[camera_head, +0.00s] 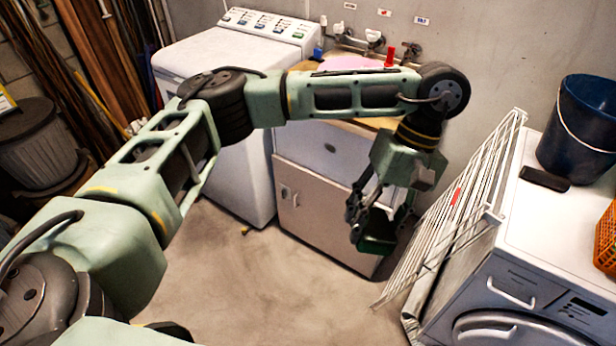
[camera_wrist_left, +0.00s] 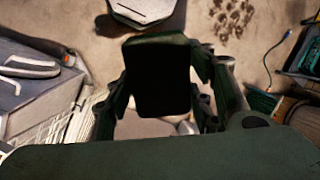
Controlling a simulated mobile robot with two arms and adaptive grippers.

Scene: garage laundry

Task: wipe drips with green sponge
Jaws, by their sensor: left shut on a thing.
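My left gripper (camera_head: 362,218) hangs in front of the sink cabinet, fingers down, shut on the green sponge (camera_head: 378,243). The sponge is held above the floor, apart from any surface as far as I can see. In the left wrist view the sponge (camera_wrist_left: 160,78) is a dark block with green edges, held between the fingers of my left gripper (camera_wrist_left: 163,90). A cluster of brown spots (camera_wrist_left: 232,18) marks the floor in the left wrist view; I cannot tell whether these are the drips. My right gripper is not in view.
A white drying rack (camera_head: 465,205) leans against the front-loading washer (camera_head: 545,235) at right. The cabinet (camera_head: 315,215) and top-loading washer (camera_head: 235,55) stand behind my arm. A blue bucket (camera_head: 580,125) is on the right washer. The floor (camera_head: 260,290) in front is mostly clear.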

